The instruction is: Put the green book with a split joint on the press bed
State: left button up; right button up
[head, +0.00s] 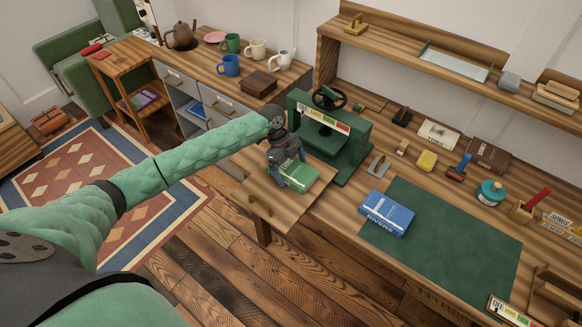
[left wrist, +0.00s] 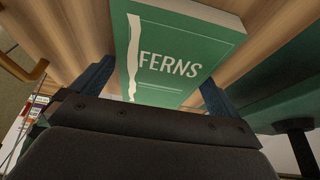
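The green book (head: 299,177), titled FERNS, lies on a wooden side leaf at the front of the bench. In the left wrist view the same green book (left wrist: 175,55) shows a ragged pale split along its left side. My left gripper (head: 290,160) is over the book, fingers pointing down. In the left wrist view its two fingers (left wrist: 155,85) stand on either side of the cover, with a narrow gap at the left one; it looks open. The green press (head: 343,145) with a black handwheel stands just behind; its bed is partly hidden. My right gripper is out of view.
A blue book (head: 386,213) lies at the edge of a dark green mat (head: 450,245). Mugs and a brown box (head: 258,84) stand on the left counter. The mat is mostly clear.

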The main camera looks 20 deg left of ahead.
pick_arm(q)
jog(key=shift+r, duration=0.1)
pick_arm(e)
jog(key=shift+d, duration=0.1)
pick_arm(q)
jog(key=shift+r, duration=0.15)
jog(key=shift+w+a+r, duration=0.1)
jog(key=shift+a+r, duration=0.1)
jog(key=shift+r, duration=0.1)
jog(key=b+v, duration=0.3)
jog(key=v, duration=0.8)
jog(key=shift+b, duration=0.3)
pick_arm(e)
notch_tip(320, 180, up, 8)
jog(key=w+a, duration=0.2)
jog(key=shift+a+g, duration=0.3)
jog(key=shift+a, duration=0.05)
